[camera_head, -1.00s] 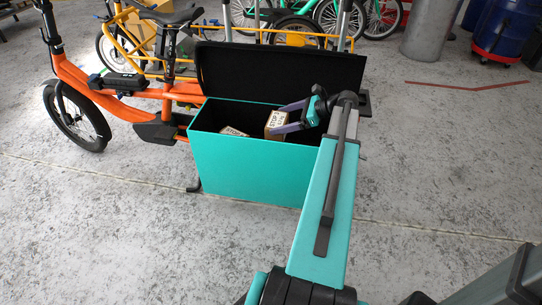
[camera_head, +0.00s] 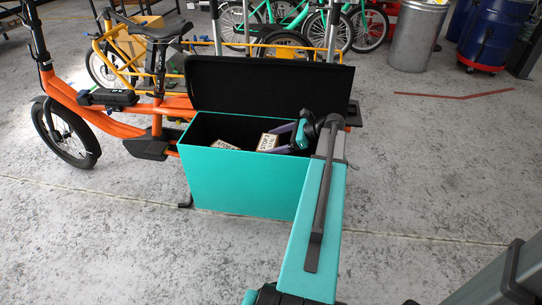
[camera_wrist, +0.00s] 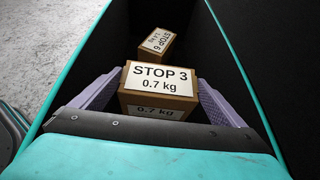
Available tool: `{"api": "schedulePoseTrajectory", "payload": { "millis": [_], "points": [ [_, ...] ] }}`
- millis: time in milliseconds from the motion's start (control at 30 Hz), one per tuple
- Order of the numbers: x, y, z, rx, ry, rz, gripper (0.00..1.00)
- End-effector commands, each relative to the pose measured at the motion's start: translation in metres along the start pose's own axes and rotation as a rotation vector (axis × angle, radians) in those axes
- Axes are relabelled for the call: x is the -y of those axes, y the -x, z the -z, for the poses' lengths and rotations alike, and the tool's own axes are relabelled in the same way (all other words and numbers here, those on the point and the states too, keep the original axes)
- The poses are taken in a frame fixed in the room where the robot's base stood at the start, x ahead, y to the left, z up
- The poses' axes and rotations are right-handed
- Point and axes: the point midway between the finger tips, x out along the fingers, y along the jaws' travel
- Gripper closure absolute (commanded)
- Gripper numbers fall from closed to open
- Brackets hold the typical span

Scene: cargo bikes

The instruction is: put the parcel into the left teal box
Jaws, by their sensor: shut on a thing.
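The parcel (camera_head: 267,142), a small brown carton with a white label, is held inside the open teal box (camera_head: 240,182). In the wrist view its label on the parcel (camera_wrist: 160,80) reads STOP 3, 0.7 kg. My gripper (camera_head: 284,138) reaches in over the box's right end; its lilac fingers lie along both sides of the parcel, and it is shut on it. In the wrist view, the gripper (camera_wrist: 158,92) and parcel are between the teal box walls. The parcel's underside is hidden, so I cannot tell whether it touches the floor.
Another labelled parcel (camera_head: 224,145) lies in the box, left of the held one and apart from it. The black lid (camera_head: 270,88) stands open behind. The orange bike (camera_head: 115,125) is at left. The floor in front is clear.

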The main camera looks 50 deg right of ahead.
Motion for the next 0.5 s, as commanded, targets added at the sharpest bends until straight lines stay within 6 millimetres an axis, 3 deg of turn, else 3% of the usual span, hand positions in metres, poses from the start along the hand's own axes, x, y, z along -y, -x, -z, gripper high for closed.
{"api": "schedulePoseTrajectory", "payload": {
  "millis": [300,500],
  "points": [
    [0.000,0.001,-0.001,0.003,0.001,0.001,0.52],
    [0.001,-0.006,0.011,0.003,0.001,0.002,0.52]
  ]
}}
